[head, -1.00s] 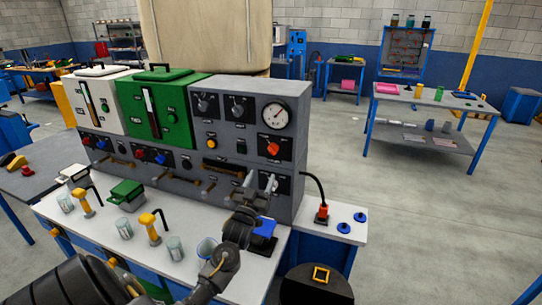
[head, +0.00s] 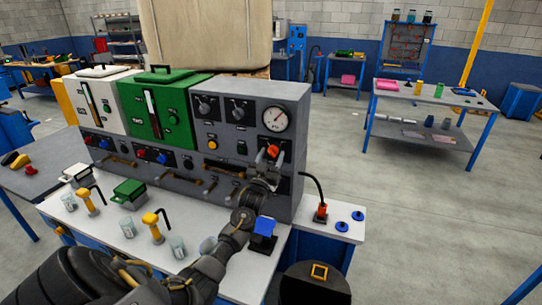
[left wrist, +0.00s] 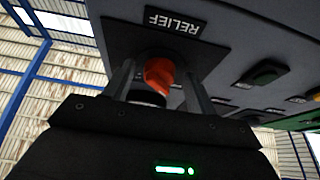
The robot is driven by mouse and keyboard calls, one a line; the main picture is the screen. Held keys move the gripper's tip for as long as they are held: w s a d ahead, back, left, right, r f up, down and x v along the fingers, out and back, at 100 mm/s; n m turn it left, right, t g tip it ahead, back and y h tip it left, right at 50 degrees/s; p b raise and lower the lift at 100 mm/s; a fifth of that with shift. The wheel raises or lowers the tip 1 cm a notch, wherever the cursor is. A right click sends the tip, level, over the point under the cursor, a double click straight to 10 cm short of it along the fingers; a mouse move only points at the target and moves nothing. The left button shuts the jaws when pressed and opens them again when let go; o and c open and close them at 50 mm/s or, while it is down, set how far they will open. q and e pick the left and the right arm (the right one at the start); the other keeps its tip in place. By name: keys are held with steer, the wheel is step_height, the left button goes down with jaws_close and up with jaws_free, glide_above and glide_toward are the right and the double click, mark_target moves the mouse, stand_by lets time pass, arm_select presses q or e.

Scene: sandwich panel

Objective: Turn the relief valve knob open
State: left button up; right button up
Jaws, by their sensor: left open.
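The relief valve knob (head: 272,152) is a small orange-red knob on a black plate at the right end of the grey panel, below the pressure gauge. In the left wrist view the knob (left wrist: 160,74) stands under an upside-down RELIEF label, between my two fingers. My left gripper (head: 268,166) is open at the knob, with a finger on either side of it. I cannot tell whether either finger touches it. The arm partly covers the knob's lower side in the head view. My right gripper is not in view.
The pressure gauge (head: 274,119) sits just above the knob. A green tank box (head: 155,108) and a white one (head: 100,100) stand left on the panel. Yellow-handled tools and cups stand on the white bench top (head: 105,225). A red plug (head: 321,211) with a black cable is to the right.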

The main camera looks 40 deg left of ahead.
arm_select(q)
steer(key=c, duration=1)
steer(key=shift+m, duration=0.3)
steer(key=m+h, duration=0.1)
steer(key=m+h+b, duration=0.1)
steer(key=m, duration=0.1)
steer(key=m+h, duration=0.1)
steer(key=m, duration=0.1)
steer(key=shift+s+a+t, duration=0.1)
steer(key=shift+a+t, duration=0.15)
steer(key=shift+t, duration=0.05)
steer(key=m+h, duration=0.1)
steer(key=m, duration=0.2)
steer(key=m+h, duration=0.1)
steer(key=m, duration=0.2)
steer(key=shift+a+r+h+b, duration=0.1)
steer(key=shift+a+h+b, duration=0.05)
steer(key=shift+h+b, duration=0.25)
steer(key=shift+s+a+r+m+g+h, duration=0.15)
steer(key=shift+m+g+h, duration=0.4)
steer(key=shift+m, duration=1.2)
steer(key=shift+w+d+r+m+g+h, duration=0.2)
steer(key=shift+m+g, duration=0.5)
steer(key=shift+m, duration=1.1)
steer(key=shift+s+a+r+m+g+h, duration=0.15)
steer(key=shift+m+g+h, duration=0.4)
steer(key=shift+m, duration=1.2)
